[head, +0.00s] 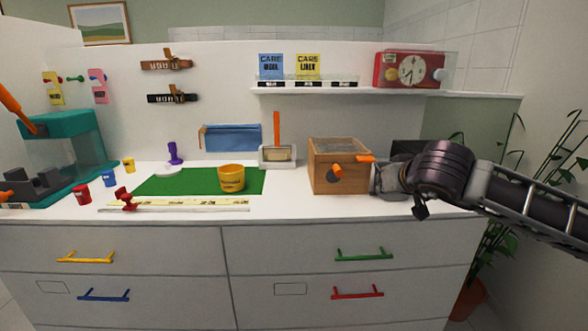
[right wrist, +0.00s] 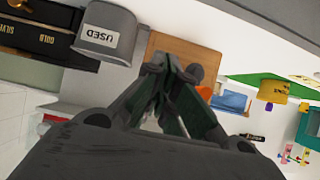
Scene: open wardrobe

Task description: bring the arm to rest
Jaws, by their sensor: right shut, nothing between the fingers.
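My right gripper (right wrist: 168,66) is shut and empty, its fingertips together in the right wrist view. In that view the wooden box (right wrist: 190,53) lies behind the fingertips; I cannot tell whether they touch it. In the head view my right arm (head: 445,168) comes in from the right, over the counter's right end, with its hand just right of the wooden box (head: 325,178). The fingertips are hard to make out there. My left gripper is not in view.
A grey container marked USED (right wrist: 108,32) is close to my right fingers. A black case with gold lettering (right wrist: 45,38) is beside it. A yellow cup (head: 231,176) stands on a green mat (head: 165,184). A shelf (head: 345,91) runs above; a plant (head: 510,190) stands at right.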

